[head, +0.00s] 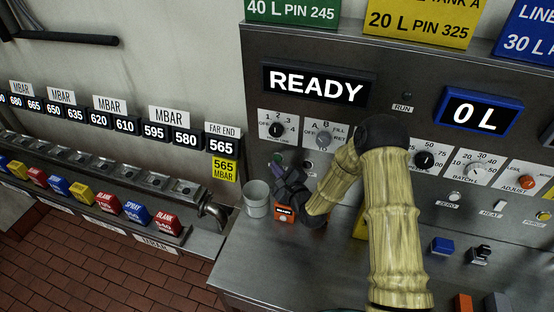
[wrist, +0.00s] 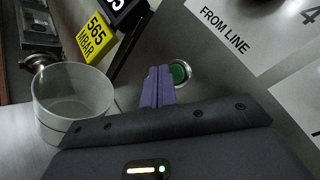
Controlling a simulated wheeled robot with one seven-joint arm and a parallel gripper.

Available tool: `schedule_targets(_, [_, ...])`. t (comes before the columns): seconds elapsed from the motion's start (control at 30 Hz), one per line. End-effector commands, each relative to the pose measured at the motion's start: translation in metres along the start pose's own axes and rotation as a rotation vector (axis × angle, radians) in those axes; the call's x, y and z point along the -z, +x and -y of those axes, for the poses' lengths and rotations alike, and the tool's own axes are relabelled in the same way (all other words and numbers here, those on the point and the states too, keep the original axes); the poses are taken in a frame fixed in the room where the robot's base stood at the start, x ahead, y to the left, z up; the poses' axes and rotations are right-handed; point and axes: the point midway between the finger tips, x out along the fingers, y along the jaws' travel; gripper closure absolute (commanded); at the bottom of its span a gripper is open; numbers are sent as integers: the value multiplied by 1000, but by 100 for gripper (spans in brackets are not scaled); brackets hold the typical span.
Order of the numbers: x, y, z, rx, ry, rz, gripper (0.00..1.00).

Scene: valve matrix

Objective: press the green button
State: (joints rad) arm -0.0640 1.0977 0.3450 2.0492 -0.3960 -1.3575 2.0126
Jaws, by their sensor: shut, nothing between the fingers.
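The round green button (head: 277,157) is on the grey panel, below the dial numbered 1 to 4. In the wrist view the green button (wrist: 181,73) has a pale metal ring and is partly covered on its left by my fingers. My gripper (head: 275,170) is shut and empty, with its purple fingertips just below the button in the head view. In the wrist view my gripper (wrist: 159,75) points toward the button's left edge. I cannot tell whether the tips touch it.
A grey cup (head: 257,200) stands on the bench left of my gripper; the wrist view shows it too (wrist: 66,124). A dial (head: 324,138) and a pale button (head: 308,167) are to the right. The display (head: 317,86) reads READY; another (head: 475,114) reads 0 L.

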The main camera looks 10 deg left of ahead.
Motion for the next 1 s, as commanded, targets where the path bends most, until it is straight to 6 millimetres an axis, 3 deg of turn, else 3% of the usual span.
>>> schedule_targets(1.0, [6, 8, 6, 1, -1, 0, 100])
